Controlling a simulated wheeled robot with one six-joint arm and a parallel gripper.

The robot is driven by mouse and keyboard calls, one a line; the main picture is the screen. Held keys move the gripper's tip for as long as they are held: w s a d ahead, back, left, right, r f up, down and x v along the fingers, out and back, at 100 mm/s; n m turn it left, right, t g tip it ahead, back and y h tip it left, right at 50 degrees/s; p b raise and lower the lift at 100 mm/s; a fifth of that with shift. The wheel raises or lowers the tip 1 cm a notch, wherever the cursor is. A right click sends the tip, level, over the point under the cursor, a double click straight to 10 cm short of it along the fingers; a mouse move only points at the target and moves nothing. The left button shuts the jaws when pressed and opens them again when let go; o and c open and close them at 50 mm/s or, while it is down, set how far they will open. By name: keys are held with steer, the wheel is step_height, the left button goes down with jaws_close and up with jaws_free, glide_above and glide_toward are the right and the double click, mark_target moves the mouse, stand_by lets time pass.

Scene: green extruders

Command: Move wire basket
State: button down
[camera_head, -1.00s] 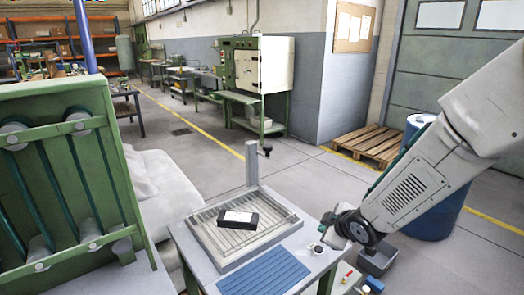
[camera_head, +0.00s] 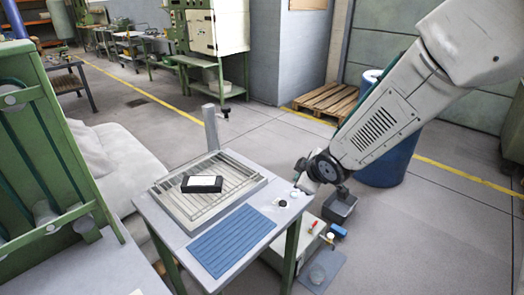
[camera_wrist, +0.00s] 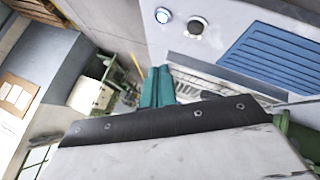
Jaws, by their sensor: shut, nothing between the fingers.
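A shallow tray with a wire grid (camera_head: 237,172) lies on the small table; it is the clearest wire-like thing in view. A black box with a white top (camera_head: 202,184) rests on the grid. A small round grey thing (camera_head: 318,273) sits on a blue-grey mat low at the right of the table; I cannot tell whether it is a wire basket. My gripper (camera_head: 303,174) is just past the table's right edge, apart from the tray. In the wrist view its teal fingers (camera_wrist: 157,82) are together and empty.
A blue ribbed mat (camera_head: 231,238) lies on the table (camera_head: 170,228) in front of the tray. A grey bin (camera_head: 340,206) stands below my arm. A blue drum (camera_head: 390,160) and a wooden pallet (camera_head: 325,100) are behind. A green machine (camera_head: 50,160) stands left; floor at right is open.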

steer(key=s+d+r+m+g+h, duration=0.2)
steer(key=s+d+r+m+h, duration=0.2)
steer(key=s+d+r+m, duration=0.75)
steer(key=s+d+r+m+g, duration=0.1)
steer(key=s+d, duration=0.3)
steer(key=s, duration=0.7)
steer(key=s+d+r+m+g, duration=0.1)
steer(key=s+d+r+g, duration=0.2)
steer(key=s, duration=0.8)
steer(key=shift+d+r+m, duration=0.35)
steer(key=shift+d+r, duration=0.25)
steer(key=shift+d, duration=0.6)
